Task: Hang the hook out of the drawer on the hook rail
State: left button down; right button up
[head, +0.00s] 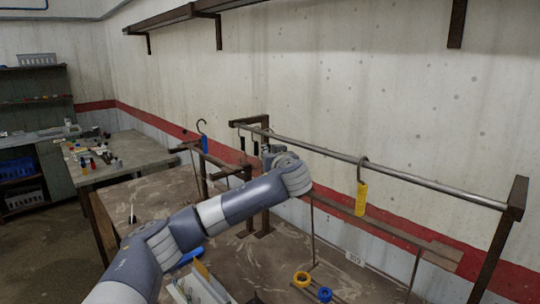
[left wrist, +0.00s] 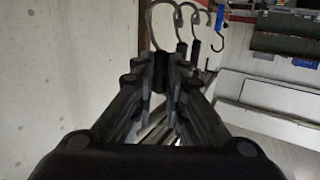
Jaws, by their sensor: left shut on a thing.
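The metal hook rail (head: 430,184) runs along the wall between brown brackets. A hook with a yellow handle (head: 361,198) hangs on it right of my left gripper (head: 268,149). In the left wrist view my left gripper (left wrist: 162,78) is shut on the black handle of a metal hook (left wrist: 161,66), whose curved top points up. Beyond it are more dark-handled hooks (left wrist: 196,48) and a blue-handled hook (left wrist: 220,24), which shows in the head view too (head: 204,143). I cannot tell whether the held hook touches the rail. My right gripper is out of view.
Below the rail is a brown worktop (head: 345,283) with yellow (head: 302,279) and blue (head: 325,294) ring-shaped items. A pale open box or drawer (head: 198,284) shows partly behind my left arm. A cluttered side table (head: 130,158) stands at left.

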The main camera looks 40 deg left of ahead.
pick_arm(q)
jog(key=c, duration=1.5)
grip_release()
jog(key=shift+c, duration=0.2)
jog(key=v, duration=1.2)
